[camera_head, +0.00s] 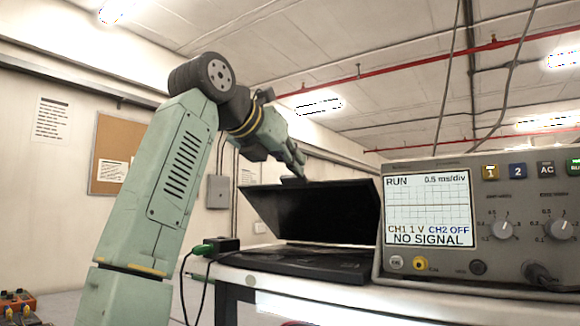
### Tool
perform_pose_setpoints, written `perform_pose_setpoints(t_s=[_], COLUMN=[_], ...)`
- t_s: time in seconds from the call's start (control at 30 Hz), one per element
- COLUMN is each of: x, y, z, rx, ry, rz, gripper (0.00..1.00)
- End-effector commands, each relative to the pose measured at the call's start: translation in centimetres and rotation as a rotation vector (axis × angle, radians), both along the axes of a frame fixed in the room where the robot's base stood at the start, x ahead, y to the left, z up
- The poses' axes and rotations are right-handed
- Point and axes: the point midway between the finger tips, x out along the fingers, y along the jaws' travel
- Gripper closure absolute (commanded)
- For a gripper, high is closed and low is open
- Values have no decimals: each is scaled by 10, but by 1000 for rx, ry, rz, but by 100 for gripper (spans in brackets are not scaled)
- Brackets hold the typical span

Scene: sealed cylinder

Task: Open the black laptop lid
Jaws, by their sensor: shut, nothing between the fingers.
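The black laptop stands on the white table, left of a large instrument. Its base (300,262) lies flat on the table top. Its lid (315,214) is partly raised and slopes, with a dark inner side showing. My gripper (299,174) is shut with nothing in it. I cannot tell whether the fingertips touch the lid.
An oscilloscope (480,225) reading "NO SIGNAL" stands close on the right of the laptop. A small black box with a green plug (203,248) and cables sits at the left table edge. The white table (340,296) has a narrow clear strip in front.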

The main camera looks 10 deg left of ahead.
Motion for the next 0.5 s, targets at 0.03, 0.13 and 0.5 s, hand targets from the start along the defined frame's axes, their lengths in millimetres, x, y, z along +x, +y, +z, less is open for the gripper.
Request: perform_pose_setpoints(t_s=[0.03,0.13,0.5], x=[3,3,0], y=[0,0,1], z=[-4,-4,-3], rx=[1,1,0], ry=[8,9,9], rz=[0,0,-1], gripper=[100,100,100])
